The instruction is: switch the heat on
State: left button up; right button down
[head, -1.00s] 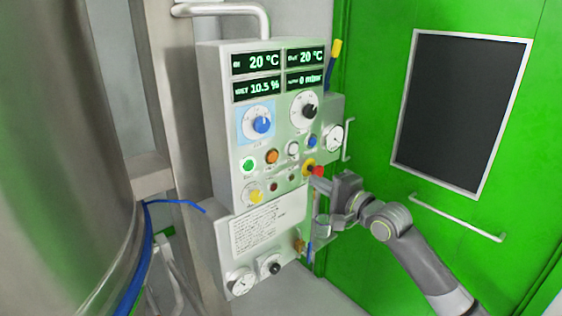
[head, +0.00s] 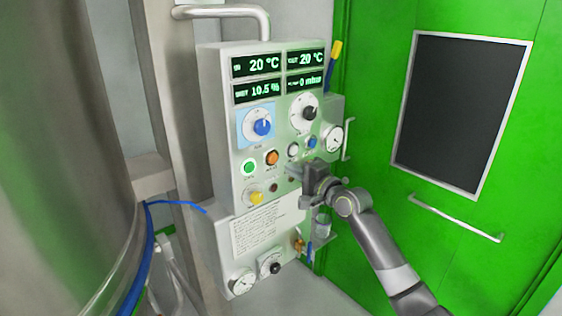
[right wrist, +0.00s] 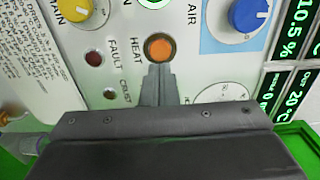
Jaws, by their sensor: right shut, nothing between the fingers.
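The orange button (head: 272,158) sits on the upright white control panel (head: 222,150), right of a green glowing button (head: 249,167). In the right wrist view the orange button (right wrist: 160,48) has a dark rim and HEAT is printed beside it. I cannot tell whether it is lit. My right gripper (head: 290,168) is shut and empty, just right of the orange button in the head view. In the right wrist view its fingertips (right wrist: 160,70) point at the button's edge. I cannot tell whether they touch it. My left gripper is not in view.
A blue knob (head: 263,127), a black knob (head: 308,113), a yellow knob (head: 257,198) and small buttons crowd the panel. Displays above (head: 256,66) read 20 °C, 10.5 % and 0 mbar. A steel vessel (head: 70,160) stands left, a green door (head: 375,190) right.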

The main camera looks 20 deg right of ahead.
aim_at(274, 159)
jog(key=shift+p+x, duration=0.4)
jog(key=shift+x, duration=2.1)
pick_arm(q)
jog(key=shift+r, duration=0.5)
